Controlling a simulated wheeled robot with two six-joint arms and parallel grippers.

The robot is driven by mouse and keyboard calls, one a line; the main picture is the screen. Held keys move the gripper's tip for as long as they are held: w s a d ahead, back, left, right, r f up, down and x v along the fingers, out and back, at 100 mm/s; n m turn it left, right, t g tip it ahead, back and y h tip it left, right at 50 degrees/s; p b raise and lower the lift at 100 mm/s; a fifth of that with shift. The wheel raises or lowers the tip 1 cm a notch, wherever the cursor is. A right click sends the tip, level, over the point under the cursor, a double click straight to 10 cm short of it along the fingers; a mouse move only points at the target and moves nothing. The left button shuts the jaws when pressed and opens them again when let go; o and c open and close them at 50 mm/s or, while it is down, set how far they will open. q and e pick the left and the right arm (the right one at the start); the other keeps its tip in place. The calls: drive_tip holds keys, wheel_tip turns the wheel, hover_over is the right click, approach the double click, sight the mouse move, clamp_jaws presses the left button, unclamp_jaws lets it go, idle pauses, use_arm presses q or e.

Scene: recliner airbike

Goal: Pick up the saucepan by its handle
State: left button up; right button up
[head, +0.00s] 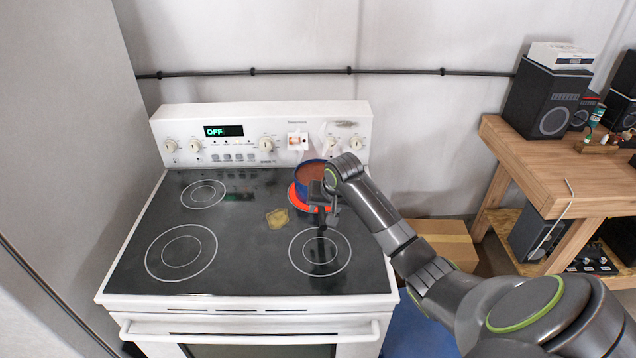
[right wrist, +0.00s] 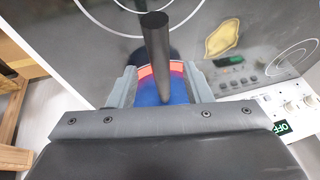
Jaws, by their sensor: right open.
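The saucepan (head: 305,176) is blue with a reddish-brown inside. My right gripper (head: 323,207) is open at the pan's front right. In the right wrist view the dark handle (right wrist: 157,45) runs between the two spread fingers of my right gripper (right wrist: 161,88), with a gap on each side. My left gripper is not in view.
The white stove (head: 130,298) has a black glass top with several ring burners. A yellowish patch (head: 277,218) lies left of the front-right burner. The control panel (head: 230,145) reads OFF. A cardboard box (head: 450,240) and a wooden desk (head: 550,175) with speakers stand right.

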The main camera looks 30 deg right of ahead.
drive_tip(key=shift+s+a+p+x, duration=0.1)
drive_tip(key=shift+p+x, duration=0.2)
drive_tip(key=shift+x, duration=0.8)
drive_tip(key=shift+s+a+p+x, duration=0.15)
drive_tip(key=shift+p+x, duration=0.1)
drive_tip(key=shift+x, duration=0.85)
drive_tip(key=shift+f, duration=0.1)
clamp_jaws()
drive_tip(key=shift+w+d, duration=0.15)
